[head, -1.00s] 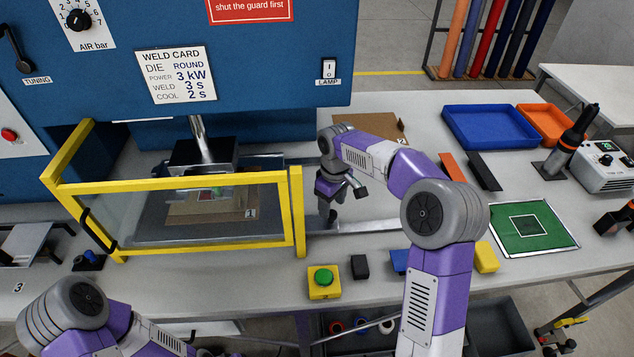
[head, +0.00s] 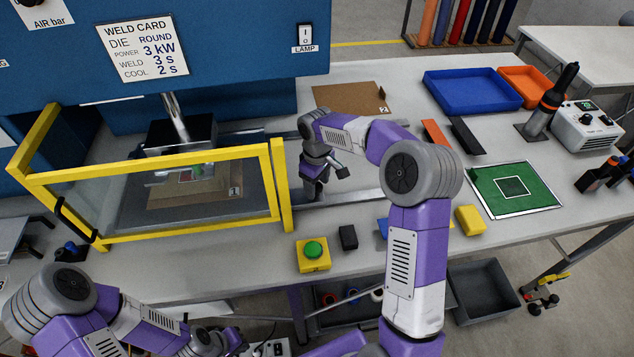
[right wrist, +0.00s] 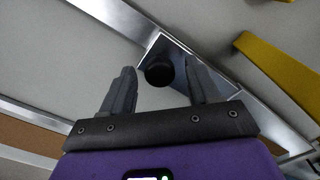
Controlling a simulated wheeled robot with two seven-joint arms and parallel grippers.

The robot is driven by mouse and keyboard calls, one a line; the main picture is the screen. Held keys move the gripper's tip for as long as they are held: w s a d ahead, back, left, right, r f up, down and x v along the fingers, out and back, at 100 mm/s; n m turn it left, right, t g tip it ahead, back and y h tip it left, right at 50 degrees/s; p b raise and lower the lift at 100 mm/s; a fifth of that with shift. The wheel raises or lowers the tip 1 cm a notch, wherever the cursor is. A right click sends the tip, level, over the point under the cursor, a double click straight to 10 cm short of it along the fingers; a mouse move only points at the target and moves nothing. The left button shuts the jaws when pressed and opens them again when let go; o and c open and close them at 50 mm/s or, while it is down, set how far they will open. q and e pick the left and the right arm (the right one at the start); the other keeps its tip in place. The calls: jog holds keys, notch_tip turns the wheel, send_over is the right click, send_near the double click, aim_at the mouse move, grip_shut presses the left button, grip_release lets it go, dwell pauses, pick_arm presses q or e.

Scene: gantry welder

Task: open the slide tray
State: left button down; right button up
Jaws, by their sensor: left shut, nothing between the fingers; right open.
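The slide tray (head: 135,218) is a dark grey plate inside the yellow-framed guard (head: 200,178) in the head view. It carries a brown card marked 1 (head: 215,190). Metal rails (head: 350,196) run out to the right from it. My right gripper (head: 313,190) points down over the rails, just right of the guard's right post. In the right wrist view my right gripper (right wrist: 160,88) is open, with a round black knob (right wrist: 160,73) between and slightly beyond its fingertips. I cannot see contact. My left arm is low at the left; its fingers do not show.
A green button on a yellow box (head: 313,251) and a small black block (head: 348,237) stand at the table's front. A brown board marked 2 (head: 350,97) lies behind the right arm. Blue (head: 480,95) and orange (head: 530,85) trays and a green mat (head: 515,188) are right.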

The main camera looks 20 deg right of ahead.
grip_shut()
